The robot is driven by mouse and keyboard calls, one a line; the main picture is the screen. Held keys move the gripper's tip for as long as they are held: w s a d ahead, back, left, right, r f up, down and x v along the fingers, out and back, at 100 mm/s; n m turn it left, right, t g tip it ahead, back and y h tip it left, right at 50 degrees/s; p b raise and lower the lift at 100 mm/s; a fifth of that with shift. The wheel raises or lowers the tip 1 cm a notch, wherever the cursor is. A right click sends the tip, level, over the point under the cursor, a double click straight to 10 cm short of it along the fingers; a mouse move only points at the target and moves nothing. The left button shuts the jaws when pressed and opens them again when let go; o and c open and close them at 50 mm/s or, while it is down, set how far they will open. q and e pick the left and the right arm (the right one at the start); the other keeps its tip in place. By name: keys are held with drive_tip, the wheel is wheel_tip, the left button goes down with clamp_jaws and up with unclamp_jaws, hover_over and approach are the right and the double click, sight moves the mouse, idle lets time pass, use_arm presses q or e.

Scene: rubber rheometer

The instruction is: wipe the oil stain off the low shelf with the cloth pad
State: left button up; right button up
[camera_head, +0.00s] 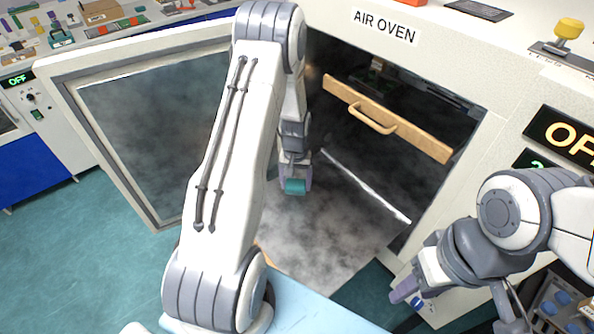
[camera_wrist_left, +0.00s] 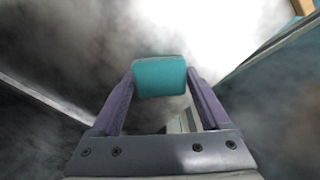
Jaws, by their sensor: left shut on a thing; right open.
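My left gripper (camera_head: 295,180) is inside the open air oven, shut on the teal cloth pad (camera_head: 294,187). In the left wrist view the pad (camera_wrist_left: 160,76) sits between the two purple fingers of the gripper (camera_wrist_left: 161,90). The low shelf (camera_head: 330,225) is a smoky grey and white surface below the pad. I cannot tell whether the pad touches it. No oil stain can be made out on the mottled surface. My right gripper (camera_head: 408,295) is open and empty, outside the oven at the lower right.
The oven door (camera_head: 150,140) stands open to the left. A wooden bar with a handle (camera_head: 385,118) crosses the upper opening. A pale rod-like edge (camera_head: 365,187) runs along the shelf's right side. A light blue surface (camera_head: 310,310) lies at the bottom front.

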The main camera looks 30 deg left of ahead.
use_arm(q)
drive_tip(key=shift+r+p, duration=1.5)
drive_tip(key=shift+r, duration=0.65)
drive_tip(key=shift+w, duration=0.1)
